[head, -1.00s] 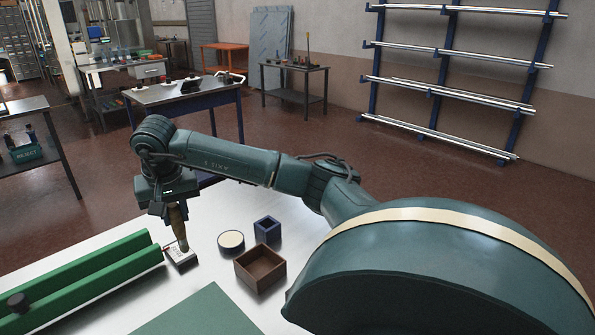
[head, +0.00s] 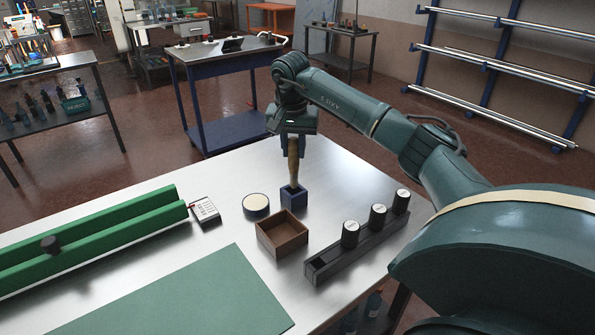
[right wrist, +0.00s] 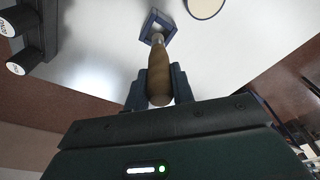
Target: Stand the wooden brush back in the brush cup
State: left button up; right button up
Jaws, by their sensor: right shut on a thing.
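The wooden brush (head: 293,162) hangs upright, handle up, in my right gripper (head: 292,148). The brush cup, a small square blue cup (head: 294,198), stands on the metal table under it. The brush's lower end is at the cup's mouth; I cannot tell how far inside it is. In the right wrist view the fingers (right wrist: 159,78) are shut on the brush handle (right wrist: 159,85), and the brush's far end overlaps the opening of the cup (right wrist: 153,21). My left gripper is not in view.
A round cream-topped tin (head: 256,203) and an open brown wooden box (head: 262,242) stand close to the cup. A black rack (head: 325,265) holds several black canisters. Left are green rails (head: 100,225), a small white-faced box (head: 204,212) and a green mat (head: 190,300).

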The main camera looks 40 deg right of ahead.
aim_at(294, 167)
jog(key=shift+f+p, duration=0.3)
jog(key=shift+f, duration=2.5)
jog(key=shift+f, duration=0.15)
jog(key=o, duration=1)
jog(key=r, duration=0.4)
jog(key=a+r+b, duration=0.1)
jog(key=r, duration=0.3)
jog(key=s+r, duration=0.1)
jog(key=r, duration=0.3)
jog(key=shift+a+r, duration=0.15)
jog(key=shift+a, duration=0.05)
